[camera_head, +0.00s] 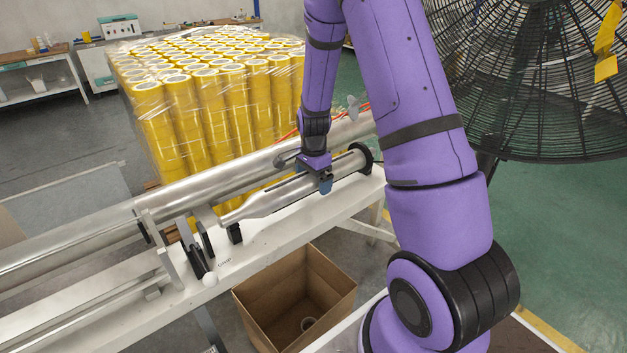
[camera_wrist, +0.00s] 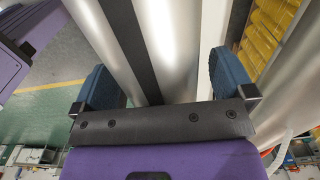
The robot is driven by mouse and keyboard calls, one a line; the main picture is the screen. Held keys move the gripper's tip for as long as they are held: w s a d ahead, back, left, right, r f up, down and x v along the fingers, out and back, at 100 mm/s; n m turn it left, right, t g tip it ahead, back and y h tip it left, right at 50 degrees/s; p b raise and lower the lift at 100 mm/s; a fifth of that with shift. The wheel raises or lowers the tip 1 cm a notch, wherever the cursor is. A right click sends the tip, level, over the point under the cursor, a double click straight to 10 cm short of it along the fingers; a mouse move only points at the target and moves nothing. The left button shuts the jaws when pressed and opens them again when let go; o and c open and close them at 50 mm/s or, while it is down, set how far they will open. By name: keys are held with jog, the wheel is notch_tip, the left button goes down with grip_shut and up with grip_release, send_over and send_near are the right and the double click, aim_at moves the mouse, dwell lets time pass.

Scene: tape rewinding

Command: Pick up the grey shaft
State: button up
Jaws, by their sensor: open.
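The grey shaft (camera_head: 275,198) is a shiny metal cylinder with a narrowed left end. It lies on dark supports on the white bench, slanting up to the right. My gripper (camera_head: 325,184) is over the right half of the shaft, with blue finger pads reaching down beside it. In the wrist view my gripper (camera_wrist: 165,85) is open. Grey metal (camera_wrist: 172,45) with a dark lengthwise band runs between the pads. I cannot tell whether either pad touches it. The shaft's part under the gripper is hidden in the head view.
A longer, thicker metal roller (camera_head: 90,225) runs close behind the shaft. The white bench (camera_head: 262,243) has black brackets at the left. An open cardboard box (camera_head: 293,295) stands in front. Stacked yellow tape rolls (camera_head: 225,105) are behind, and a large fan (camera_head: 540,75) is at right.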

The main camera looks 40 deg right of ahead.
jog(key=shift+f, duration=0.1)
jog(key=shift+c, duration=0.2)
jog(key=c, duration=1.1)
jog(key=shift+c, duration=1)
jog(key=shift+w, duration=0.1)
